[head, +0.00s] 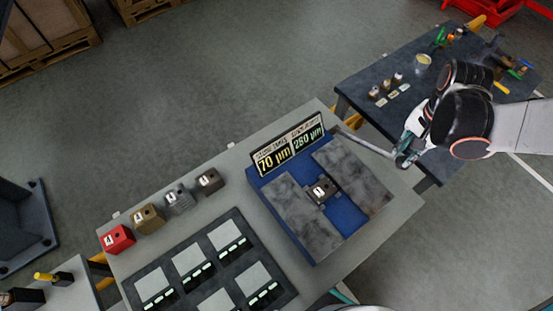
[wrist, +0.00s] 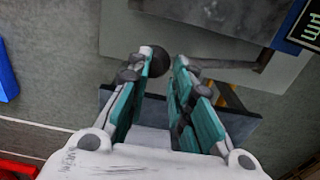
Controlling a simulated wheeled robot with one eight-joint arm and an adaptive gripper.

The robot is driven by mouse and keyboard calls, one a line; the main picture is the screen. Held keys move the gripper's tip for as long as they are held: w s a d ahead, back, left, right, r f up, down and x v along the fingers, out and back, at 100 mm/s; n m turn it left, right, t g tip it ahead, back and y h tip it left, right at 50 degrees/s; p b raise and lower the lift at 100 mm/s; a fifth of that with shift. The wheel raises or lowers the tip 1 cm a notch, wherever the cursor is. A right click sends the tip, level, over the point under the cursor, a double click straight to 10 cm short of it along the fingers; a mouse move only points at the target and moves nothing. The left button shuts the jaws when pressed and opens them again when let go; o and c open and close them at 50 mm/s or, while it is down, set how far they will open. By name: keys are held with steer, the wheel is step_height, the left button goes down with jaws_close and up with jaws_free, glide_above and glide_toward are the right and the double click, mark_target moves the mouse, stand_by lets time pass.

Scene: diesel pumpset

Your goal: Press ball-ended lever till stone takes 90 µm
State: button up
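The blue machine (head: 256,182) stands on the grey bench, with two grey stone slabs (head: 352,177) and a small dark block numbered 1 (head: 321,190) between them. Its display (head: 288,148) reads 70 µm in yellow on the left and 280 µm in green on the right. A thin lever (head: 365,142) sticks out to the right from behind the display; in the wrist view its rod (wrist: 215,64) ends in a dark ball (wrist: 159,61). My gripper (head: 403,158) is at the lever's end. In the wrist view its fingers (wrist: 164,66) are apart, with the ball between their tips; contact is unclear.
Several numbered blocks, including a red one (head: 117,239), line the bench's left side, behind a dark tray (head: 203,265). A second dark table (head: 405,65) with small parts and a cup (head: 422,63) stands behind my arm.

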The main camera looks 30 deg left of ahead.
steer(key=shift+s+d+f+b, duration=0.15)
steer(key=shift+d+f+b, duration=0.25)
steer(key=shift+f+b, duration=0.45)
steer(key=shift+s+d+f+b, duration=0.1)
steer(key=shift+d+f+b, duration=0.25)
steer(key=shift+f+b, duration=0.5)
steer(key=shift+s+d+f+b, duration=0.15)
steer(key=shift+d+f+b, duration=0.35)
steer(key=shift+f, duration=0.5)
step_height(320, 180, up, 12)
steer(key=w+a+p, duration=0.1)
steer(key=a+p, duration=0.1)
steer(key=p, duration=0.5)
steer(key=shift+a+r, duration=0.2)
steer(key=shift+a, duration=0.2)
